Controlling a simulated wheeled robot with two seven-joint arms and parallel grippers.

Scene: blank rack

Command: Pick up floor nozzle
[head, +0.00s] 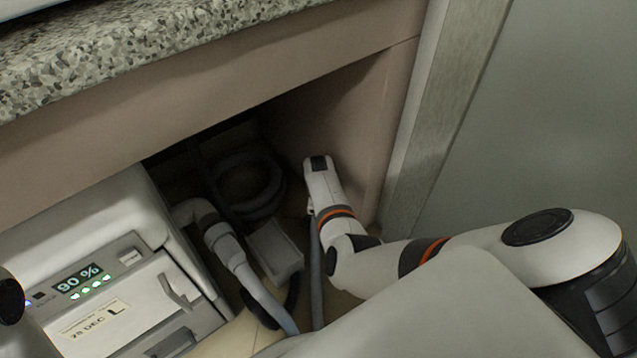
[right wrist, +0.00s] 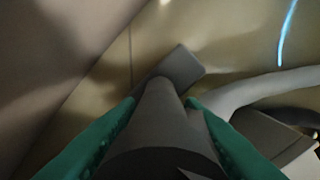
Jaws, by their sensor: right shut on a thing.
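In the right wrist view, the floor nozzle (right wrist: 178,66) appears as a dark grey tube ending in a flat, angular head. The green fingers of my right gripper (right wrist: 161,104) are shut on its tube, one on each side. The flat head lies beyond the fingertips, close to a pale surface; I cannot tell whether it touches. In the head view my right arm reaches into the recess under the counter, and its fingers are hidden. A thin grey tube (head: 317,275) shows beside my wrist; I cannot tell whether it is part of the nozzle. My left gripper is not in view.
A white machine (head: 130,300) with a "90 %" display fills the left of the recess. A grey hose (head: 232,250), a dark coil (head: 245,190) and a small pale box (head: 275,252) crowd the middle. The recess's right wall (head: 370,130) and speckled counter (head: 130,40) bound the space.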

